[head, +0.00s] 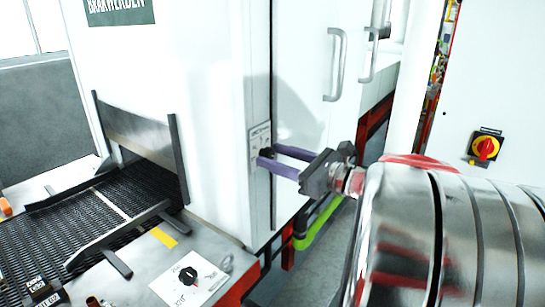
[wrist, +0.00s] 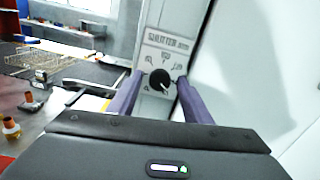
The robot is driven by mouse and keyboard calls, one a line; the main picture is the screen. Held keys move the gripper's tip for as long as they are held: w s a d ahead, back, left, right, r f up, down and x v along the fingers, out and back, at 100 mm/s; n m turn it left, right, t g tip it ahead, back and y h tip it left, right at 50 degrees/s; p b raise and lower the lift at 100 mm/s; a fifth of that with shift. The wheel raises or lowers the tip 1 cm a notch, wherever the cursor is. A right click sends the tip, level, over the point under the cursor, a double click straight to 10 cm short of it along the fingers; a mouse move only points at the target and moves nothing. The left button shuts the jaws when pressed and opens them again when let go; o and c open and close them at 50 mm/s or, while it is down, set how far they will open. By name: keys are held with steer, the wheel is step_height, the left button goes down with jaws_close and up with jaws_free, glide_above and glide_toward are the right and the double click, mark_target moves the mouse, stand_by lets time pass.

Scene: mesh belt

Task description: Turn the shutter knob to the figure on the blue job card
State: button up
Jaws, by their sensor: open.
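The shutter knob (wrist: 160,80) is round and black, on a pale dial plate (wrist: 166,42) with lettering along its top. Several figures ring it, too small to read. A light mark shows on the knob's lower right. In the head view the plate (head: 260,134) is on the white cabinet's edge. My gripper (wrist: 161,77) is open, its two purple fingers on either side of the knob; I cannot tell whether they touch it. The head view also shows my gripper (head: 267,156) at the plate, partly hiding it. I cannot make out a blue job card.
A mesh belt (head: 100,207) runs at the left. A white sheet with a black round shape (head: 207,283) lies on the ledge below. Door handles (head: 335,65) project from the cabinet. A red and yellow switch (head: 486,149) is at the right.

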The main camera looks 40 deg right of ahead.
steer(key=shift+c, duration=0.6)
steer(key=c, duration=0.9)
steer(key=shift+c, duration=0.2)
steer(key=shift+n, duration=0.5)
steer(key=n, duration=0.2)
steer(key=shift+n, duration=0.3)
steer(key=n, duration=0.3)
steer(key=shift+n, duration=0.3)
steer(key=n, duration=0.4)
steer(key=shift+f, duration=0.1)
steer(key=shift+a+f+n, duration=0.1)
steer(key=shift+n, duration=1.7)
